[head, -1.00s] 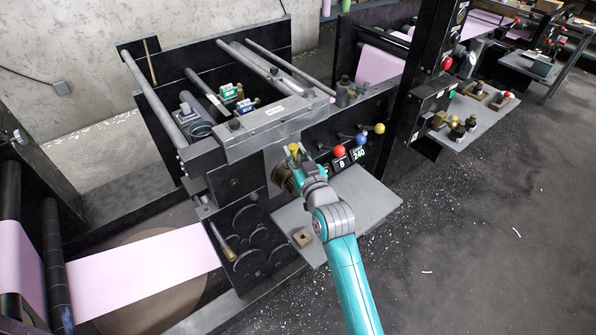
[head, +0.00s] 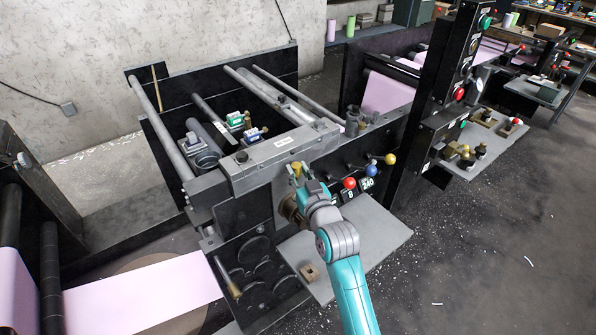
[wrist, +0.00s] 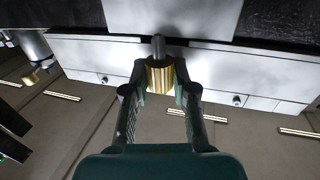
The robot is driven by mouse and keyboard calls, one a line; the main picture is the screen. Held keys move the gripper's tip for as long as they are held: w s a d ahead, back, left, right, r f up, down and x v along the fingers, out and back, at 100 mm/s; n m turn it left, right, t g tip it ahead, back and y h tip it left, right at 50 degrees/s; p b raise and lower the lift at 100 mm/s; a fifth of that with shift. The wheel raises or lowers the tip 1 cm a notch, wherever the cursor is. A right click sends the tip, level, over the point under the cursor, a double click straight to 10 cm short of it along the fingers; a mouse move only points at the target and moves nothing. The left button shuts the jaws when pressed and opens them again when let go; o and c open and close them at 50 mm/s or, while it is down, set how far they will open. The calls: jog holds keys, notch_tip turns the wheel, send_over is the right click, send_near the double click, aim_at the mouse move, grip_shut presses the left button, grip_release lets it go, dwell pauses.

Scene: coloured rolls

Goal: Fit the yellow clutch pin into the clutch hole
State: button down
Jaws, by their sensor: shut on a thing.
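The yellow clutch pin (wrist: 160,78) is between my gripper's fingertips (wrist: 160,85) in the wrist view. It has a ribbed, brass-yellow head and a grey shank (wrist: 158,46) pointing away from my gripper. The shank overlaps the edge of a pale panel; I cannot tell if it touches. In the head view, the pin's yellow end (head: 296,168) shows at my gripper (head: 300,176), in front of the machine's grey upper block (head: 283,152). I cannot make out the clutch hole.
A grey shelf (head: 385,235) sticks out below my arm, with a small brown square block (head: 310,272) on it. Red (head: 349,183), blue and yellow (head: 390,159) ball knobs stand to the right of my gripper. The floor at right is mostly clear.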

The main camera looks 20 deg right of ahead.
jog(key=shift+f, duration=2.8)
jog(key=shift+f, duration=1.75)
dwell(1.0)
jog(key=c, duration=0.8)
grip_release()
jog(key=shift+c, duration=0.2)
jog(key=s, duration=1.2)
jog(key=shift+d, duration=0.35)
